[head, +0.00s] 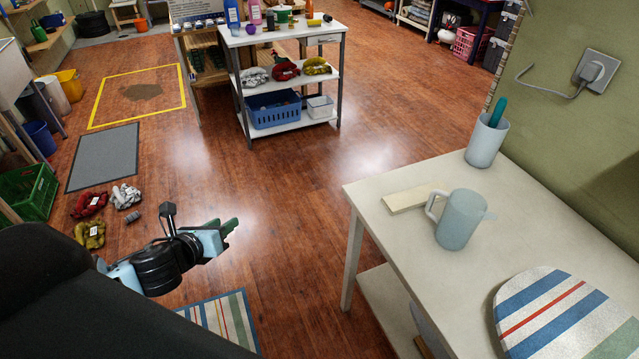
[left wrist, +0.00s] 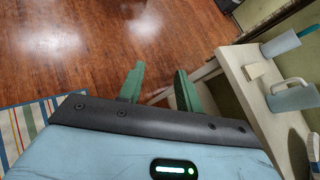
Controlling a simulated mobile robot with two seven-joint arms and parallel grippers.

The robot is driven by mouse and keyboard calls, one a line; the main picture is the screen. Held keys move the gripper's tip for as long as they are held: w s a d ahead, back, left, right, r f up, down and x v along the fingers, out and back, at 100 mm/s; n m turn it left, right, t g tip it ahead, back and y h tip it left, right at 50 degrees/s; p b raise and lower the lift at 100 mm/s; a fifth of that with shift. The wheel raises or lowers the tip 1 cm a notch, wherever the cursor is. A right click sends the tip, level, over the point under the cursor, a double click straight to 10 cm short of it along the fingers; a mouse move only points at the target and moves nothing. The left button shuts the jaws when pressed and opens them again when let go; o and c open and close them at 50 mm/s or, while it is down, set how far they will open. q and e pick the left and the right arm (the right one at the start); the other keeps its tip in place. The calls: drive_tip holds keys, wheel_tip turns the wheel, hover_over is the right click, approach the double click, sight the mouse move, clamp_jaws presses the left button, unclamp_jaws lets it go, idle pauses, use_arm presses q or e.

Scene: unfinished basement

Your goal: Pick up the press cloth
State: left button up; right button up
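A flat cream rectangular piece (head: 408,197), which looks like the press cloth, lies on the white table (head: 375,188) beside a pale blue jug (head: 461,220). It also shows in the left wrist view (left wrist: 254,71), right of my fingers. My left gripper (head: 229,230) is out over the floor, left of the table and well apart from the cloth. In the left wrist view its two green fingers (left wrist: 160,88) stand apart with nothing between them. My right gripper is not in view.
A striped padded board (head: 570,318) lies at the table's near right. A grey-blue cup (head: 487,140) holding a teal-handled thing stands at its back. A white shelf cart (head: 285,35) stands farther off. Open wooden floor lies between cart and table; a striped rug (head: 222,320) is below my left gripper.

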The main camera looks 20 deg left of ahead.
use_arm(q)
drive_tip(key=s+d+f+n+g+h, duration=0.1)
drive_tip(key=s+d+f+n+g, duration=0.1)
drive_tip(key=s+d+f+n, duration=0.7)
drive_tip(key=s+d+f+n+g+h, duration=0.1)
drive_tip(key=s+d+f+n+g, duration=0.1)
drive_tip(key=s+d+f+n, duration=0.8)
drive_tip(key=s+n, duration=0.6)
drive_tip(key=n, duration=0.4)
drive_tip(key=shift+f+h, duration=0.2)
drive_tip(key=shift+h, duration=0.2)
drive_tip(key=shift+o, duration=0.2)
drive_tip(key=shift+s+d+n, duration=0.15)
drive_tip(key=shift+s+n, duration=0.1)
drive_tip(key=shift+n, duration=0.15)
